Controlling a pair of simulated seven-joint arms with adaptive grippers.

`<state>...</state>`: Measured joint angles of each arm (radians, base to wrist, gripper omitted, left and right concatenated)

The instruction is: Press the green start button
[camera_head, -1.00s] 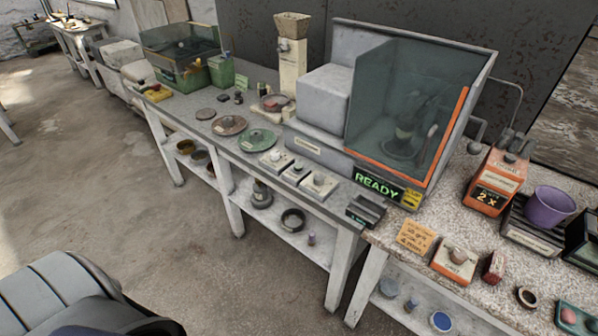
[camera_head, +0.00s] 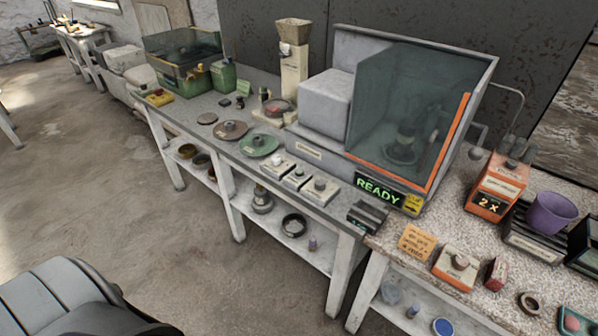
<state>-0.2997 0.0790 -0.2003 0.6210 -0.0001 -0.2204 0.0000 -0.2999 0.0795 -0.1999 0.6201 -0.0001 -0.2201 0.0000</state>
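Three small pale control boxes stand in a row on the front edge of the grey bench, below the machine with the clear guard: a left box (camera_head: 276,163), a middle box (camera_head: 297,177) and a right box (camera_head: 320,188). The middle one seems to carry a small greenish top, but it is too small to tell for sure that it is the green start button. A sign (camera_head: 379,190) on the machine reads READY in green. Neither of my grippers is in view.
The machine's clear guard with an orange edge (camera_head: 450,140) stands behind the sign. An orange device marked 2 x (camera_head: 490,203), a purple bowl (camera_head: 551,210) and an orange-and-white box with a knob (camera_head: 457,266) are on the speckled bench at right.

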